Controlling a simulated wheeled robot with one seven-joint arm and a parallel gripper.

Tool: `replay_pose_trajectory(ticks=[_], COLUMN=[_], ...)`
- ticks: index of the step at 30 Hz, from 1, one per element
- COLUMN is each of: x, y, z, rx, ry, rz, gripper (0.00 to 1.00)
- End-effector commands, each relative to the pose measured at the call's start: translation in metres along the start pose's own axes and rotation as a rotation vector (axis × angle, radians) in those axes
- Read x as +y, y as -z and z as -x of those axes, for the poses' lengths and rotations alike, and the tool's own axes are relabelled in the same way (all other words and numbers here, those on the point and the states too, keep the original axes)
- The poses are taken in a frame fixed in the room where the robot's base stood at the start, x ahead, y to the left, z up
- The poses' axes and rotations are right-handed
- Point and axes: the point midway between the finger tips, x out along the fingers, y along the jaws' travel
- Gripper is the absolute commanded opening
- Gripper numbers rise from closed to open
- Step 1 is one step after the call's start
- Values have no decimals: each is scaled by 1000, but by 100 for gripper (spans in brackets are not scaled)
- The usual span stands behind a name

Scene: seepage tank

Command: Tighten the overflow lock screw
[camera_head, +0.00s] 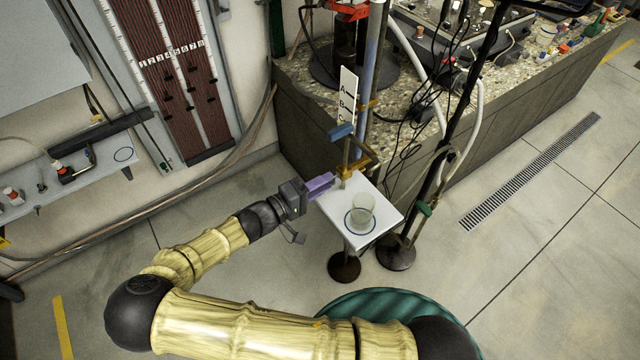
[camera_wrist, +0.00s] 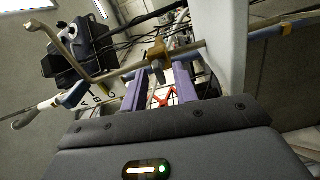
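My gripper (camera_head: 325,183) has purple fingers and is beside the small white table, to the left of the overflow's thin upright rod. In the wrist view the two fingers (camera_wrist: 159,76) are apart with nothing clamped between them. A brass clamp fitting (camera_wrist: 157,50) sits on the rod just beyond the fingertips, roughly in line with the gap. A small knob or screw end seems to point from it toward the gap. In the head view brass fittings (camera_head: 345,172) show close to the fingertips. I cannot tell for sure which part is the lock screw, or whether a finger touches it.
The white table (camera_head: 390,218) carries a clear beaker (camera_head: 361,210) on a blue ring. A card marked A, B, C (camera_head: 348,95) stands above the fittings. Cables and hoses hang at the stone-topped bench (camera_head: 290,80). Open floor lies at the right and lower left.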

Motion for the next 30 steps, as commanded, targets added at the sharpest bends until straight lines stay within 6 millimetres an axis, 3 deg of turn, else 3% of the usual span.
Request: replay_pose_trajectory(ticks=[7,11,30], x=[0,-1,-3], y=[1,1,1], z=[3,14,136], rx=[2,4,4], ry=[0,2,4], rz=[0,-1,-1], gripper=[29,29,29])
